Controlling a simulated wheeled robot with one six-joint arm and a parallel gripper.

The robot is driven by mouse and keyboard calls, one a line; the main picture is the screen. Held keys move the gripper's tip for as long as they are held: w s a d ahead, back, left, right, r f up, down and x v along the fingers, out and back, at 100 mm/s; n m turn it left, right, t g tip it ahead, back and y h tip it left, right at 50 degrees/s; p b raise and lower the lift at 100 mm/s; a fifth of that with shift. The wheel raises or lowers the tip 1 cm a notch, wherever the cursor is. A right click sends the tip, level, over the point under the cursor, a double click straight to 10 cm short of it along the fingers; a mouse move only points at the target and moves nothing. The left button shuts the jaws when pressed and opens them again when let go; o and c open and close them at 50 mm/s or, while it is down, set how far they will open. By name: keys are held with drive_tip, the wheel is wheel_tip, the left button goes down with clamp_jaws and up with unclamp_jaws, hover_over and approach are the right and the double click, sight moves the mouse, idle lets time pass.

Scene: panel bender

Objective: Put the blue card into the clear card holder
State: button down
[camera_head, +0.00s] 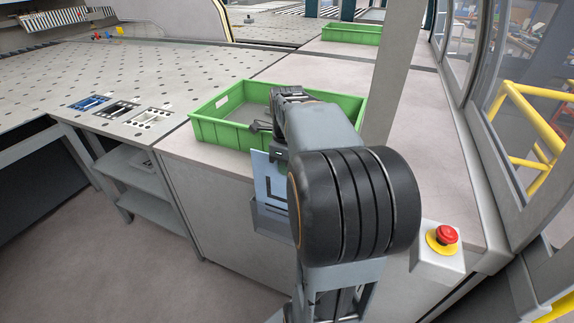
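The blue card (263,177) is a pale blue sheet with dark markings. It stands roughly upright at the front side of the grey cabinet, left of my arm's thick black joint. The clear card holder (270,222) shows as a greyish see-through pocket directly below it, on the cabinet's front. The card's lower edge meets or overlaps the holder; I cannot tell how deep it sits. My gripper (279,156) points down at the card's top edge. Its fingers are small and partly hidden by my arm, so their opening is not clear. The right parts of card and holder are hidden.
A green crate (222,132) stands on the cabinet top just behind my gripper. A red emergency button (447,235) is at the right. A grey post (397,75) rises behind my arm. The perforated table (150,70) is at the left, with open floor in front.

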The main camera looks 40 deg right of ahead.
wheel_tip(320, 180, down, 10)
drive_tip(key=b, duration=0.6)
drive_tip(key=shift+b, duration=0.4)
idle(1.4)
idle(0.3)
drive_tip(key=c, duration=1.2)
unclamp_jaws()
wheel_tip(320, 180, up, 14)
drive_tip(key=shift+f+p, duration=0.1)
drive_tip(key=shift+p, duration=0.85)
